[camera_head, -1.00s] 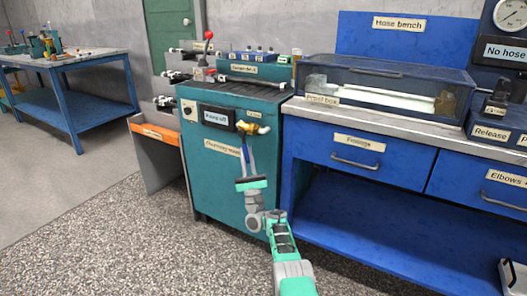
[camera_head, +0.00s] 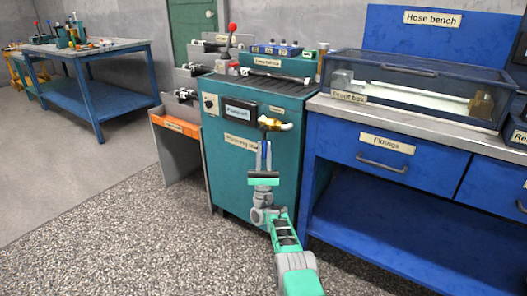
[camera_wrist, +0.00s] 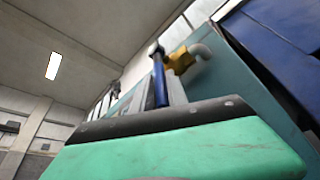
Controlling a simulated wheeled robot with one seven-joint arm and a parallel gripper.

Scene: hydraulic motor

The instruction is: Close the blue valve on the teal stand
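The teal stand (camera_head: 225,185) stands in the middle of the head view. A brass valve (camera_head: 270,124) with a pale elbow sits on its upper front; it also shows in the wrist view (camera_wrist: 181,61). The blue valve handle (camera_head: 264,150) hangs down from the valve in the head view. My gripper (camera_head: 264,160) is right at this handle, in front of the stand. In the wrist view the blue handle (camera_wrist: 160,86) lies along my grey fingers and looks to be between them. Whether the fingers press on it is not clear.
A blue hose bench (camera_head: 385,195) with drawers and a clear-lidded proof box (camera_head: 415,88) stands to the right. An orange-fronted rack (camera_head: 176,122) stands left of the stand. A blue table (camera_head: 95,85) is at the far left. The speckled floor in front is clear.

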